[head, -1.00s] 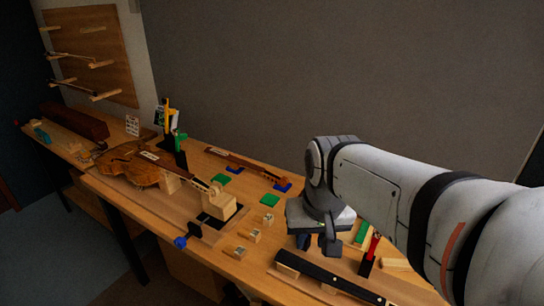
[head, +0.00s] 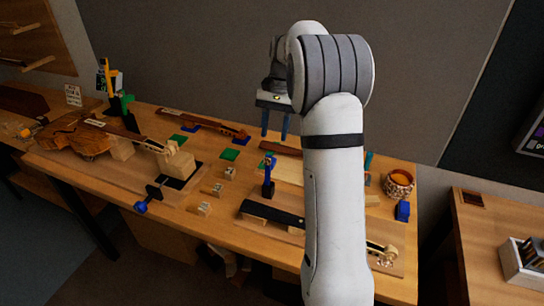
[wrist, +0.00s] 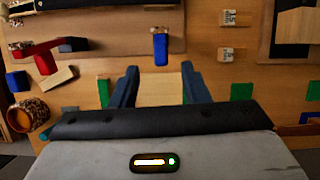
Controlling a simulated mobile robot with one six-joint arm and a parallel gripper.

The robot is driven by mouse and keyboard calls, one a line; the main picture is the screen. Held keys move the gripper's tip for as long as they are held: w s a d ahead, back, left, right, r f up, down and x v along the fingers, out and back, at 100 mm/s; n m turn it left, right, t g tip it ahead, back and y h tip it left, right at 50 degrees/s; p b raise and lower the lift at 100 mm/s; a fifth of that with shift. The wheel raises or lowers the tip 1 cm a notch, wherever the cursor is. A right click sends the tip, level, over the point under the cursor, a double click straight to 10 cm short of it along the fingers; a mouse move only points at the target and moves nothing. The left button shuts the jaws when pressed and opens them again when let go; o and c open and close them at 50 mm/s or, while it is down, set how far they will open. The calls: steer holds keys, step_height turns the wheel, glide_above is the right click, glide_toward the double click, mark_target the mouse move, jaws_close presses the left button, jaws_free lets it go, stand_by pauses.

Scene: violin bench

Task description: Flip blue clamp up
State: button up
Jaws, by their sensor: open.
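A blue clamp (head: 268,172) with a dark lower part stands on the bench near its middle, behind a long black fingerboard. In the wrist view the blue clamp (wrist: 160,47) lies beyond my fingertips, roughly centred, and is apart from them. My gripper (head: 275,136) hangs over the back part of the bench, fingers pointing down. It is open and empty, as the wrist view of my gripper (wrist: 160,72) also shows. Another blue clamp-like piece with a dark bar (head: 140,207) sits at the bench's front edge. Which one is meant is unclear.
A pale wooden board (wrist: 160,88) lies below my fingers. A red clamp (wrist: 42,60), a blue block (head: 403,210) and a woven bowl (head: 398,183) are to one side. The black fingerboard (head: 272,213) is in front; a violin (head: 75,140) lies left. Green pads (head: 229,154) lie on the bench.

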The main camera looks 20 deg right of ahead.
mark_target(273, 158)
steer(key=shift+m, duration=0.3)
steer(key=x, duration=0.5)
steer(key=w+d+x, duration=0.1)
steer(key=x, duration=0.2)
steer(key=shift+a+f, duration=0.1)
steer(key=shift+f, duration=0.55)
steer(key=shift+c, duration=0.3)
steer(key=shift+w, duration=0.1)
jaws_close()
